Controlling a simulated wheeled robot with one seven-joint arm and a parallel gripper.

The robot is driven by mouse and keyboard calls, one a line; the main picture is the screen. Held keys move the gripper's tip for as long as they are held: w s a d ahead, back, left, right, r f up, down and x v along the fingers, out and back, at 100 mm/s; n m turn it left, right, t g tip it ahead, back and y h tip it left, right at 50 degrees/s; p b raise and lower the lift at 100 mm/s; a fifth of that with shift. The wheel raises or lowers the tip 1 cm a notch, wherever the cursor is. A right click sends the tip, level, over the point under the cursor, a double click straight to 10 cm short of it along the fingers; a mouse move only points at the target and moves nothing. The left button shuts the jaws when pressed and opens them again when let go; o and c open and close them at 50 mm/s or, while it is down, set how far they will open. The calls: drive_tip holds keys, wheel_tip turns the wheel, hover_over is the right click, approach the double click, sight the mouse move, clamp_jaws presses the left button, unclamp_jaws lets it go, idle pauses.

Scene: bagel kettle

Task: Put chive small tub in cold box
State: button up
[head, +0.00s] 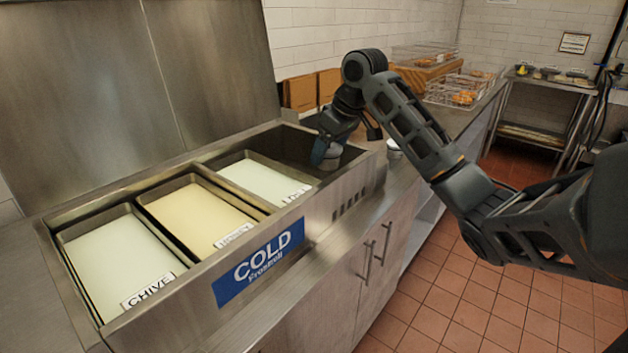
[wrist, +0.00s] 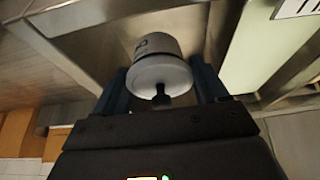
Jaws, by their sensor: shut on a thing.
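The cold box (head: 200,320) is a steel counter unit with a blue COLD label and an open well at its far right end. My gripper (head: 326,158) is at that well, just right of the third pan. It is shut on a small white-grey tub (head: 333,154), which sits low between the fingers. In the wrist view the tub (wrist: 160,68) shows between the two blue fingers (wrist: 165,85), with its round lid and dark knob toward the camera. Its label is too small to read. Whether the tub touches the well floor I cannot tell.
Three pans fill the rest of the cold box: a CHIVE pan (head: 110,255), a yellowish pan (head: 195,215) and a pale green pan (head: 262,180). Another small tub (head: 394,149) stands on the counter right of the well. Clear trays (head: 460,90) with food are farther back.

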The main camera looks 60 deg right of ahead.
drive_tip(key=shift+f, duration=3.75)
drive_tip(key=shift+f, duration=0.15)
drive_tip(key=o, duration=1.2)
drive_tip(key=v, duration=1.2)
drive_tip(key=shift+r+b, duration=0.2)
drive_tip(key=shift+b, duration=0.1)
